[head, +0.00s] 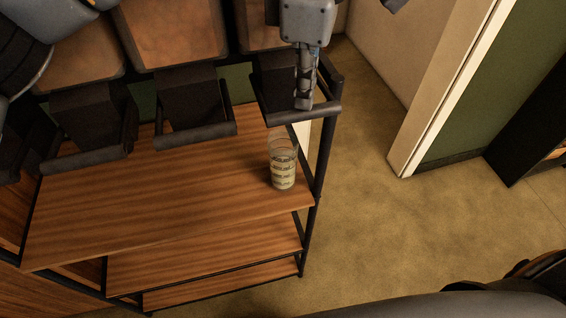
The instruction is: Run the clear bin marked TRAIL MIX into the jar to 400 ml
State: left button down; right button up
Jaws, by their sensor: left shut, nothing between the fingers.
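My left gripper (304,103) points down, shut and empty, with its fingertips at the dark push bar (318,112) of the rightmost dispenser. I cannot tell whether they touch the bar. The bin (262,38) above that bar is partly hidden behind my left arm, and no TRAIL MIX label can be read. The clear jar (283,163) stands upright on the wooden shelf, below and slightly in front of the rightmost dispenser. Pale bands or marks show on its lower part, its top is clear, and its fill level cannot be read. My right gripper is out of view.
Other bins (170,30) with brown contents stand to the left, each over a dark spout and bar (197,136). The wooden shelf (150,205) is clear left of the jar. A dark rack post (318,180) stands close right of the jar. Open floor (380,230) lies right.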

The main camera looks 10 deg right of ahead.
pick_arm(q)
jog(key=shift+f, duration=0.35)
jog(key=shift+f+b, duration=0.2)
jog(key=shift+b, duration=0.15)
jog(key=shift+f, duration=0.25)
jog(key=shift+f+b, duration=0.4)
jog(key=shift+b, duration=0.15)
jog(key=shift+f+b, duration=0.3)
jog(key=shift+f, duration=0.15)
